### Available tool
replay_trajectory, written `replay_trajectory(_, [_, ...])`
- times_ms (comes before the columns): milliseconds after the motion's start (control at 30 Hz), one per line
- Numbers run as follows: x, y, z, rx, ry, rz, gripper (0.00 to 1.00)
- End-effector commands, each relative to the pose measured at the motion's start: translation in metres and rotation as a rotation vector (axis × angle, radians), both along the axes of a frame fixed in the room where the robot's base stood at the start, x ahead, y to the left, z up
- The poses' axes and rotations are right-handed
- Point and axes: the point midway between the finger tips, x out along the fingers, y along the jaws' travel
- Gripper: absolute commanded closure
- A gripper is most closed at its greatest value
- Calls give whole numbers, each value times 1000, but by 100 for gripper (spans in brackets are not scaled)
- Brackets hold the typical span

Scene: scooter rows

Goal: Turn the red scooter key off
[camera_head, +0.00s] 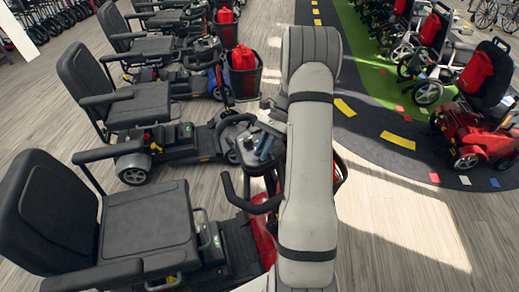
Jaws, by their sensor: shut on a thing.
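The red scooter (263,238) is the nearest one, at lower centre-left, with a black seat and red front bodywork partly behind my arm. Its black handlebar (240,200) loops out left of my arm. My gripper (264,147) is at the scooter's tiller head, just left of my arm, and is small in the view. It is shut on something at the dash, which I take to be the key. The key itself is hidden, so its turn position cannot be seen.
More black-seated scooters (137,103) stand in a row behind on the left. Red bags sit in front baskets (243,75). Wooden floor (420,235) is open at lower right, beside a dark marked track.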

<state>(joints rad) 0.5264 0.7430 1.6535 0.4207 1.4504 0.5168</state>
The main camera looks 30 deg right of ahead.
Motion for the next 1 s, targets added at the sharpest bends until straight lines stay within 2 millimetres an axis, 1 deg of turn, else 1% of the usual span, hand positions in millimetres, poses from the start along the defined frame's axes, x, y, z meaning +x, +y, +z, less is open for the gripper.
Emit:
replay_trajectory(33, [4, -1, 2, -5, -12, -1, 100])
replay_trajectory(300, [4, -1, 2, -5, -13, -1, 100])
replay_trajectory(333, [4, -1, 2, -6, -14, -1, 84])
replay_trajectory(567, [3, 0, 2, -3, -9, 0, 65])
replay_trajectory(600, [2, 0, 2, -2, -8, 1, 64])
replay_trajectory(833, [2, -1, 2, -1, -6, 1, 64])
replay_trajectory(933, [5, -6, 7, -2, -8, 1, 64])
replay_trajectory(1000, [8, -13, 13, -3, -9, 0, 64])
